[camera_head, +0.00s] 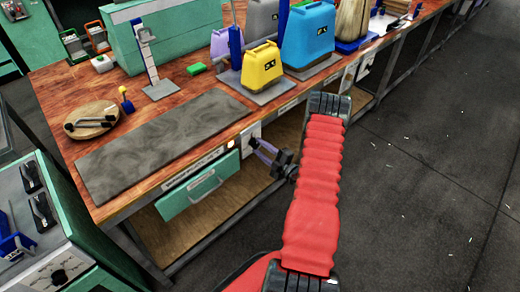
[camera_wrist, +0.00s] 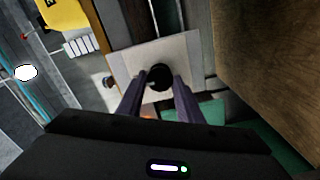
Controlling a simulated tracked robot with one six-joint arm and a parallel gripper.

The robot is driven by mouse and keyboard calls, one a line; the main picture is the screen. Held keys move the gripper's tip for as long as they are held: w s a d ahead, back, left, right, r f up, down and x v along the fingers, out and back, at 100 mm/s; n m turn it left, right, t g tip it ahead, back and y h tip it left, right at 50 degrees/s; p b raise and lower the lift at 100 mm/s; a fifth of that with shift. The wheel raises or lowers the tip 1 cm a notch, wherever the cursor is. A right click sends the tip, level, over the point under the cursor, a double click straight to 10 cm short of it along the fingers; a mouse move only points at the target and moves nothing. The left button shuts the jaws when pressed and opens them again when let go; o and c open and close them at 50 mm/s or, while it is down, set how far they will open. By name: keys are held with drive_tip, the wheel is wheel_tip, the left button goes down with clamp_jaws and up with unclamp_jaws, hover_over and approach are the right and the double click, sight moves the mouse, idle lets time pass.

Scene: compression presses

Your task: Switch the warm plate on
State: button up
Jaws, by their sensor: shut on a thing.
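My gripper (camera_head: 258,148) reaches the panel from the front right. In the wrist view its two purple fingers (camera_wrist: 157,88) are shut on the knob, one at each side. In the head view the knob is hidden by the fingers. A long dark grey slab (camera_head: 165,140) lies flat on the bench, left of the canister. I cannot tell which plate is the warm plate, nor whether it is on.
A teal drawer (camera_head: 197,192) with a handle is under the bench top, left of my gripper. A blue canister (camera_head: 307,38) and a similar white knob panel (camera_head: 365,68) are farther right. The wooden shelf below is open.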

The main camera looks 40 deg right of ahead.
drive_tip(key=shift+f+m, duration=0.15)
drive_tip(key=shift+m, duration=0.55)
drive_tip(key=o, duration=1)
drive_tip(key=shift+o, duration=0.2)
drive_tip(key=s, duration=1.3)
drive_tip(key=shift+s+d, duration=0.15)
drive_tip(key=shift+s, duration=0.25)
